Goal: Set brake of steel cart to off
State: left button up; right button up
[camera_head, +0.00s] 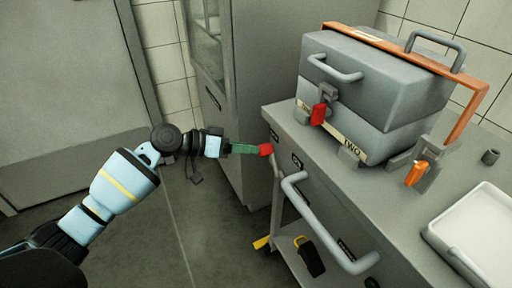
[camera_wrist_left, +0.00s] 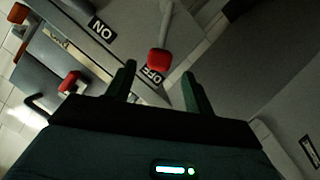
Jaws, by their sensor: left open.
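The steel cart (camera_head: 345,195) stands at the right in the head view. Its brake lever has a red knob (camera_head: 266,149) at the cart's near left end; the knob also shows in the left wrist view (camera_wrist_left: 158,60) on a grey lever arm (camera_wrist_left: 165,22). There the knob overlaps part of the OFF label (camera_wrist_left: 152,77), and the ON label (camera_wrist_left: 102,28) is clear of it. My left gripper (camera_head: 253,148) is open, its green fingers pointing at the knob. In the wrist view the knob appears between the fingertips (camera_wrist_left: 158,72); contact cannot be told. My right gripper is out of view.
On the cart top are a grey lidded box (camera_head: 372,85) with red and orange latches and a white tray (camera_head: 485,235). A grey push handle (camera_head: 320,228) sticks out from the cart's side. A tall grey cabinet (camera_head: 265,60) stands behind. Floor is clear left of the cart.

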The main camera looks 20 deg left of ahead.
pick_arm(q)
jog(key=shift+v, duration=1.4)
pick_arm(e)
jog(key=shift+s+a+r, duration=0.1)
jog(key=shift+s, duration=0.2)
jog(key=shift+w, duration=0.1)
